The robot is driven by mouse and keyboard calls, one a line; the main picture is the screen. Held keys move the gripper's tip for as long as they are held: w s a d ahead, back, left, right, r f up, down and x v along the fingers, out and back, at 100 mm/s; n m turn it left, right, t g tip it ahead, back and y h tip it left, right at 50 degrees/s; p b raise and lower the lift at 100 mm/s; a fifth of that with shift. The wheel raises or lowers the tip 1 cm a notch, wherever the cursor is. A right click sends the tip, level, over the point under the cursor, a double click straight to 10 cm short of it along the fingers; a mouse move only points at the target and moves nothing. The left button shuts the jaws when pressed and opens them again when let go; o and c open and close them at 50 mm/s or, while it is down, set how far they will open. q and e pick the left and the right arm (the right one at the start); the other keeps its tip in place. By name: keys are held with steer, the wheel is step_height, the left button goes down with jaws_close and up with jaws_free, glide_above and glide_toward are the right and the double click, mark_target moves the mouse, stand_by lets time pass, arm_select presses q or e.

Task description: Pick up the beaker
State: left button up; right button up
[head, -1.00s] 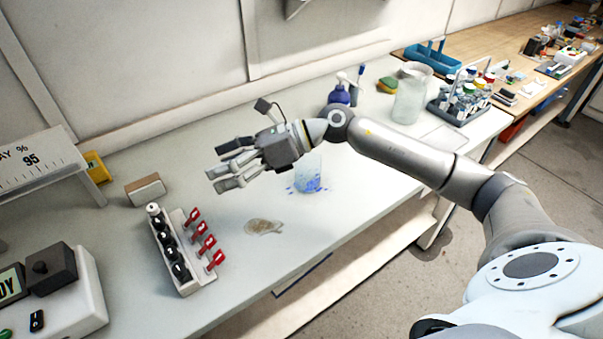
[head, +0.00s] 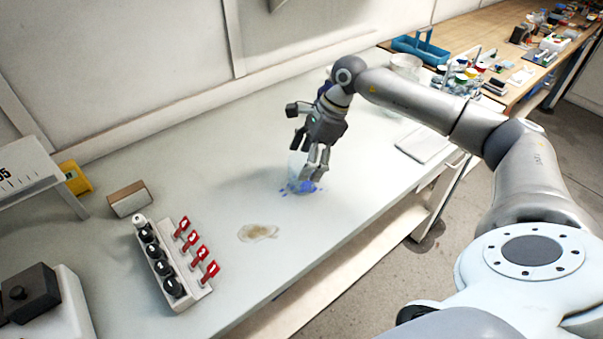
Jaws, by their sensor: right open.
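A small clear beaker (head: 294,174) stands upright on the white bench, with blue specks in and around its base. My right gripper (head: 313,172) points down over the beaker, its open fingers at the beaker's upper right side. The fingers and palm hide part of the beaker, so I cannot tell whether they touch it or are around it. My left gripper is not in view.
A brown stain (head: 258,232) lies before the beaker. A cardboard-coloured block (head: 129,199) sits at the left. A larger glass vessel (head: 406,64) is behind my arm.

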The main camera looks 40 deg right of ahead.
mark_target(296, 175)
steer(key=shift+a+f, duration=0.25)
steer(key=shift+f, duration=0.05)
steer(key=p+x, duration=0.2)
steer(key=x, duration=0.1)
steer(key=shift+a+f, duration=0.15)
steer(key=shift+a, duration=0.1)
steer(key=shift+w+a+f, duration=0.15)
steer(key=shift+f, duration=0.35)
steer(key=c, duration=1)
